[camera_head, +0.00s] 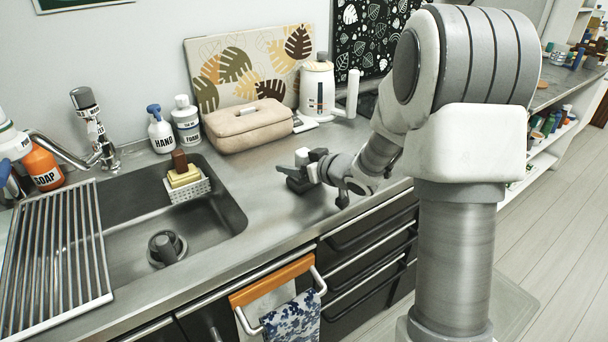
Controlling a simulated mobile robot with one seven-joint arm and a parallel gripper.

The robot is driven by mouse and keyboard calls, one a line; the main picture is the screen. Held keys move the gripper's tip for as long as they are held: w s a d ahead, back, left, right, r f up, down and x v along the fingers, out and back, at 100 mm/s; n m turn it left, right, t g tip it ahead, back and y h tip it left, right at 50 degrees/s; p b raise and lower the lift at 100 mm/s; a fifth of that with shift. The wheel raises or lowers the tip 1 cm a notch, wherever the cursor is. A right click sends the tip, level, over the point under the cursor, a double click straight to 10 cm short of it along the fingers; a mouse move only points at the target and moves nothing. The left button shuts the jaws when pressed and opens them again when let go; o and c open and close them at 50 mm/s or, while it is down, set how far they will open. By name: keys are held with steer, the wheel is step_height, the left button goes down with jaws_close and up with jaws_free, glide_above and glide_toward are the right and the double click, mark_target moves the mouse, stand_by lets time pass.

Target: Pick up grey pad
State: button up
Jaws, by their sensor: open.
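My gripper (294,174) is low over the steel counter, right of the sink and in front of the beige fabric case. It is open, and its fingers point to the left. A small dark grey shape (299,186) shows at the fingers, at or just above the counter. I cannot tell whether it is the grey pad or part of my gripper. No other grey pad can be made out in this view. My wrist and arm hide part of the counter on the right.
The beige case (246,128) stands behind my gripper, with a white kettle (317,88) to its right. The sink (150,231) holds a wire caddy (189,190) with a yellow sponge. A drying rack (56,262) covers its left side. Counter right of the sink is mostly clear.

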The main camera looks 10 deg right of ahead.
jaws_close()
stand_by(1.3)
